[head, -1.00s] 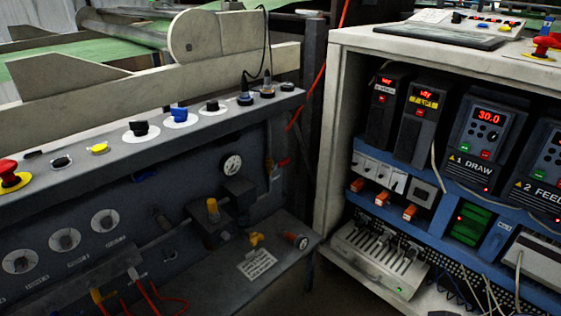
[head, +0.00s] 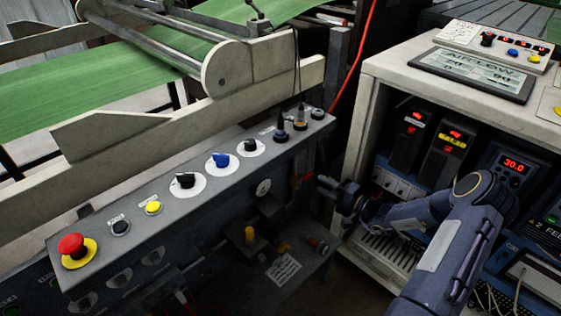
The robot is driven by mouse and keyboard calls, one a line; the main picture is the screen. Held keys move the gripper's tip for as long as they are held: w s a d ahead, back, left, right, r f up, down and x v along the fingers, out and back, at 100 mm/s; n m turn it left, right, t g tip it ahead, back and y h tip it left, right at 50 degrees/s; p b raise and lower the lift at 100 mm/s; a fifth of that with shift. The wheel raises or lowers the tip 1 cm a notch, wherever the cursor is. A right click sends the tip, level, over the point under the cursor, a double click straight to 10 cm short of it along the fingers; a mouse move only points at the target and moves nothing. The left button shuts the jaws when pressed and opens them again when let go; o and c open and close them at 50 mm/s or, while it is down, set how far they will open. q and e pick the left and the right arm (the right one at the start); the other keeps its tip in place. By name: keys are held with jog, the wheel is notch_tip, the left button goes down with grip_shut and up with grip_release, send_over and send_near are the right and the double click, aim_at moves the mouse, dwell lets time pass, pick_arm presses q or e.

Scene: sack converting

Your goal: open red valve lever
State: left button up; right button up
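The red valve lever (head: 307,177) is small in the head view, at the right end of the grey control panel, beside the round pressure gauge (head: 263,187). My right gripper (head: 322,184) comes in from the right, with its fingertips just right of the lever. I cannot tell whether the fingers touch the lever or how far apart they are. The lower part of the valve is dark and hard to make out. My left gripper is not in view.
The panel top (head: 130,205) carries a red emergency button (head: 72,246) and several knobs. The open electrical cabinet (head: 372,120) with lit drives stands to the right, close to my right arm. A narrow gap separates panel and cabinet.

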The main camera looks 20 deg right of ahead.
aim_at(310, 176)
jog(key=shift+m+t+h, duration=0.4)
jog(key=shift+m+h, duration=0.1)
jog(key=shift+h, duration=0.2)
jog(key=w, duration=0.2)
jog(key=w+a+f, duration=0.1)
jog(key=w, duration=0.1)
jog(key=w+b, duration=0.1)
jog(key=w, duration=0.2)
jog(key=shift+a+f, duration=0.2)
jog(key=shift+f, duration=0.15)
jog(key=shift+w+a+r, duration=0.1)
jog(key=shift+w+a, duration=0.2)
jog(key=shift+w, duration=0.35)
grip_shut()
